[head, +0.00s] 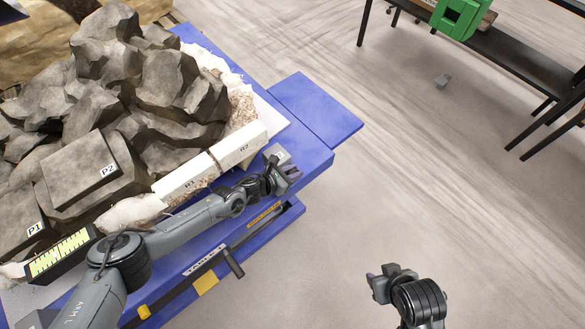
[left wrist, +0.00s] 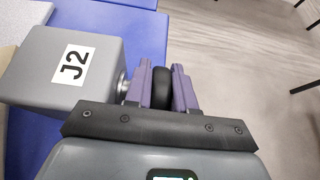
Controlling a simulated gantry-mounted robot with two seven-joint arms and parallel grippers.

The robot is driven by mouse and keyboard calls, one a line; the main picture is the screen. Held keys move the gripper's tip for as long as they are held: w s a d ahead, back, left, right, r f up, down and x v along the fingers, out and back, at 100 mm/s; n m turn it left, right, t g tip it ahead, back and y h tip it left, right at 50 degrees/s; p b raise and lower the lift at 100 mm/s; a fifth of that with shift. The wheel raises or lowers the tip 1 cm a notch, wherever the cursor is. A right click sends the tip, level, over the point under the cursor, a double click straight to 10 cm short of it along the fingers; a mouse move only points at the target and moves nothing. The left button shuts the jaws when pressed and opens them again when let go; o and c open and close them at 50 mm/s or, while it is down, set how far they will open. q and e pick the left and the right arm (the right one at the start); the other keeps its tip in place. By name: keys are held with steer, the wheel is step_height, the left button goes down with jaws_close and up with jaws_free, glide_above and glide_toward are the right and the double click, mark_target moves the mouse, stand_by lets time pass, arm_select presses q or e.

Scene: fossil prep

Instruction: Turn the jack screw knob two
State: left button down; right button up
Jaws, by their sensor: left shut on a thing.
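The jack block (left wrist: 68,62) is a grey box with a J2 label, at the left of the left wrist view. A black knob (left wrist: 162,88) sticks out from its right side on a short metal shaft. My left gripper (left wrist: 162,84) is shut on the knob, one purple finger on each side of it. In the head view my left gripper (head: 290,174) is at the right edge of the blue table, by the end of the R2 block; the knob is hidden there. My right gripper (head: 384,278) hangs over bare floor, apart from everything; its finger gap is unclear.
The blue table (head: 310,150) carries grey rocks (head: 150,80) and white blocks labelled R1 (head: 188,182) and R2 (head: 240,147). A blue side shelf (head: 318,108) juts out right. A dark bench (head: 520,65) with a green object (head: 460,17) stands far right.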

arm_select(q)
steer(key=c, duration=1)
jaws_free()
steer(key=shift+c, duration=0.2)
steer(key=p+v, duration=0.1)
steer(key=v, duration=0.9)
steer(key=shift+s+a+r, duration=0.2)
steer(key=shift+a, duration=0.1)
